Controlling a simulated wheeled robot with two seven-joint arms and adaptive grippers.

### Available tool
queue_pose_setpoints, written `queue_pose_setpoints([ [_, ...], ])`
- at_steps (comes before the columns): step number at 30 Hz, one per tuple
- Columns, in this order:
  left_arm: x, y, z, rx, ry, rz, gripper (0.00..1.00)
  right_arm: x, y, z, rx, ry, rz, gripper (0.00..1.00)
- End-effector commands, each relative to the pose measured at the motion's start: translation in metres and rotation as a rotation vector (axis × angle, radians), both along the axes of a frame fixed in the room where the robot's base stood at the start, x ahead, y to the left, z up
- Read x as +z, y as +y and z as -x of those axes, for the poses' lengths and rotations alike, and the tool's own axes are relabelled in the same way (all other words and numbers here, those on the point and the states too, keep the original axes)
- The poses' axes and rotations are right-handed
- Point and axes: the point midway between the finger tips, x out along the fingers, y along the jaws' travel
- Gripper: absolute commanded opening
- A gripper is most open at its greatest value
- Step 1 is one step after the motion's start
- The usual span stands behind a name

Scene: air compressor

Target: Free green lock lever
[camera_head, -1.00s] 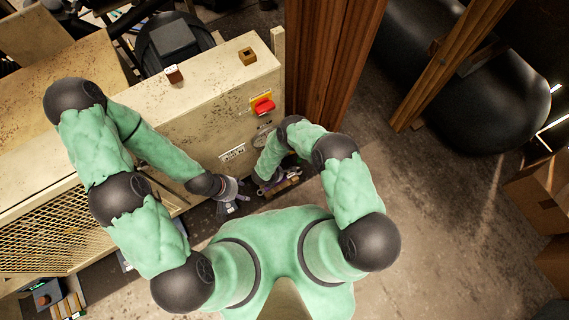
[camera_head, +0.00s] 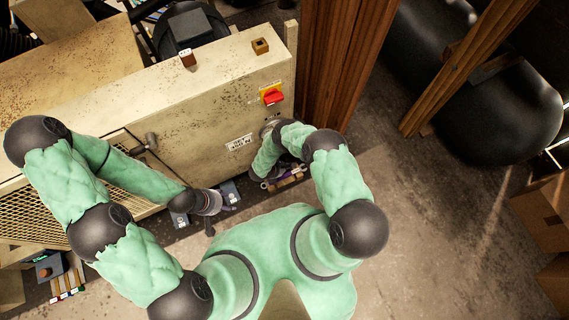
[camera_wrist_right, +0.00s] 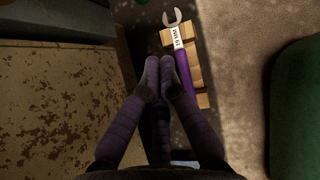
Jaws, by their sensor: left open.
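I cannot make out a green lock lever for sure in either view. The beige compressor cabinet (camera_head: 200,120) fills the left and middle of the head view. A dark grey handle (camera_head: 147,144) sticks out of its front near the mesh grille. My left gripper (camera_head: 216,208) is open, low in front of the cabinet and apart from that handle. My right gripper (camera_wrist_right: 160,72) has its fingertips together with nothing visible between them. It is beside a purple-handled wrench (camera_wrist_right: 181,50), which lies on wooden blocks. In the head view my right arm partly hides this gripper.
A red switch (camera_head: 273,97) sits on a yellow plate at the cabinet's right end. A brown wooden post (camera_head: 340,60) and a black tank (camera_head: 490,110) stand to the right. Cardboard boxes (camera_head: 545,215) are at the right edge. The floor (camera_head: 440,230) right of me is clear.

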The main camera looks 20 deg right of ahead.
Motion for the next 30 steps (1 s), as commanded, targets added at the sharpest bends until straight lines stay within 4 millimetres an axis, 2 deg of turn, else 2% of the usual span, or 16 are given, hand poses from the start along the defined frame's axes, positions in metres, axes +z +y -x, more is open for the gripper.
queue_pose_setpoints([
  [1, -0.007, 0.0, 0.0, 0.0, 0.0, 0.0, 0.54, -0.012, -0.006, -0.001, -0.003, 0.001, -0.001, 0.0],
  [12, -0.036, 0.0, 0.0, 0.001, 0.001, 0.0, 0.54, -0.064, -0.047, -0.013, -0.002, 0.001, -0.001, 0.0],
  [19, -0.04, 0.0, 0.0, 0.001, 0.0, 0.0, 0.54, -0.062, -0.074, -0.022, -0.001, -0.001, 0.0, 0.0],
  [30, -0.041, 0.0, 0.0, 0.001, 0.0, 0.0, 0.54, -0.062, -0.082, -0.024, 0.002, 0.001, -0.001, 0.0],
])
